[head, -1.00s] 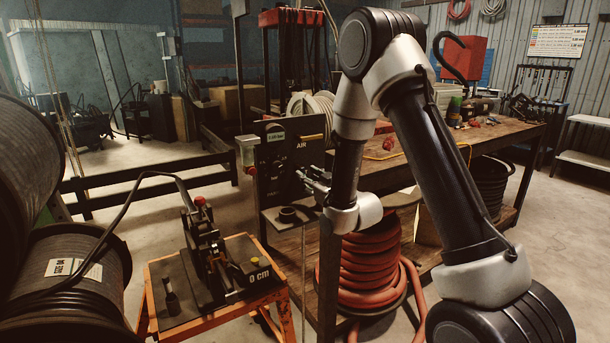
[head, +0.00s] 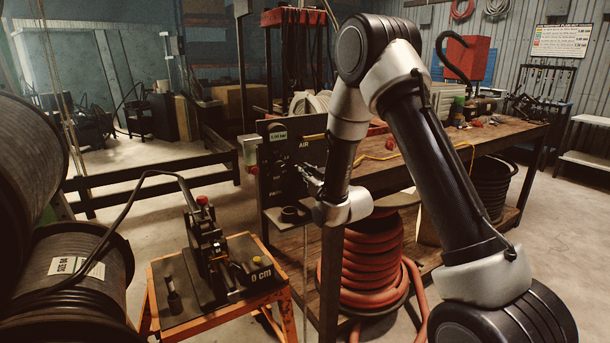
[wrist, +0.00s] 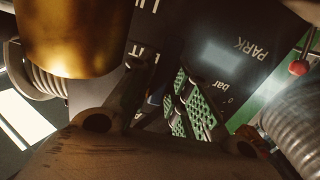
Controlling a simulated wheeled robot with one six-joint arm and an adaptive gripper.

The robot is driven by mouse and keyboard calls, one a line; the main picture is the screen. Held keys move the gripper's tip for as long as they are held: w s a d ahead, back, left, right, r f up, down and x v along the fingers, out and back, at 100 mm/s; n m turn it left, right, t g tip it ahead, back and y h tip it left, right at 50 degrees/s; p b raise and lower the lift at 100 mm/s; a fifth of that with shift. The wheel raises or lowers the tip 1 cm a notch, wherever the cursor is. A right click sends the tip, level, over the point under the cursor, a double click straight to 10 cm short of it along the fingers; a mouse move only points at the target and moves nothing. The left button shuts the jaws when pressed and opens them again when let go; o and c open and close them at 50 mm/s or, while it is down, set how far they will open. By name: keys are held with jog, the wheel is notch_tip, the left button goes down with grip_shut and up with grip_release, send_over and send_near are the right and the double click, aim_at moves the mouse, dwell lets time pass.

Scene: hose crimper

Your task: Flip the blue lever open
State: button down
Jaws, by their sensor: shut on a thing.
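The dark control panel (head: 290,155) stands at the left end of the workbench, with a small display and the word AIR on it. My gripper (head: 312,178) is at the panel's front. In the wrist view, my gripper (wrist: 187,90) has its green-padded fingers close together against the panel (wrist: 225,50), near the "bar" and PARK lettering. Most of the lever is hidden by the fingers and the dark parts in front. The fingers are shut on it, though the contact itself is not clear.
A brass cylinder (wrist: 72,35) and a ribbed grey hose (wrist: 295,125) lie close around the gripper in the wrist view. A red hose coil (head: 372,265) stands below the bench. The crimper (head: 212,255) sits on an orange stand (head: 165,334) at the left.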

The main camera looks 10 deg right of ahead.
jog(key=shift+m, duration=0.5)
jog(key=c, duration=1.4)
grip_release()
jog(key=shift+c, duration=0.2)
jog(key=v, duration=0.7)
jog(key=shift+s, duration=0.3)
